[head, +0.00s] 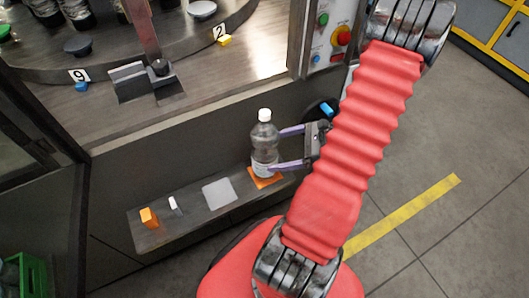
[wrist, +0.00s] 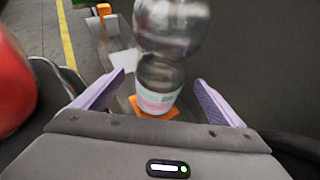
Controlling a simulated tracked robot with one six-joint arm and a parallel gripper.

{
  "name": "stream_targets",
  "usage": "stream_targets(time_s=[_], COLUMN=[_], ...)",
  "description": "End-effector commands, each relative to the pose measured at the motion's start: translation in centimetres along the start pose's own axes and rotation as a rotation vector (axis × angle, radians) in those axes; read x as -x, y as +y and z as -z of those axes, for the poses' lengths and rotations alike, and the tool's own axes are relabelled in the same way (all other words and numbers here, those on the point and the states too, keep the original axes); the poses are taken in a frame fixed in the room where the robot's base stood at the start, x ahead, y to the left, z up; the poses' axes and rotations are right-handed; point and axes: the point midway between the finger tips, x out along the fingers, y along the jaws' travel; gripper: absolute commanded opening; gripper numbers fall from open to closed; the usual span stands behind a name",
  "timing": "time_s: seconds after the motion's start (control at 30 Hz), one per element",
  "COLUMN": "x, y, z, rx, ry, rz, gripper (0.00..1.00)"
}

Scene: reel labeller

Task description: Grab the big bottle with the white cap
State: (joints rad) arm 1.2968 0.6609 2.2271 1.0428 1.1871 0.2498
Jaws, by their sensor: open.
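The big clear bottle with the white cap (head: 265,140) stands upright on an orange square (head: 265,179) at the right end of a grey shelf in the head view. My gripper (head: 279,149) reaches in from the right, with its purple fingers on either side of the bottle. In the wrist view the bottle (wrist: 162,70) stands ahead, between the open fingers (wrist: 147,92) and slightly beyond their tips. Its cap is cut off there by the top edge. I see no finger clearly touching it.
The shelf (head: 190,220) also holds a small orange block (head: 149,217), a small white item (head: 175,205) and a pale square (head: 219,193). A machine panel with buttons (head: 335,38) stands behind. A green crate (head: 25,276) is at lower left.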

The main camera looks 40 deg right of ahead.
Motion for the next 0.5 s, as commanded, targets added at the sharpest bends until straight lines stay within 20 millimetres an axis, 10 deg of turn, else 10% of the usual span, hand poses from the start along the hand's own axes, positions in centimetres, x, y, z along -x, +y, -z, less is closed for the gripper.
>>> stream_targets(time_s=[0.5], x=[-4.5], y=[0.0], z=[-0.3], rx=[0.000], ry=[-0.002], rz=[-0.004], gripper=[0.91])
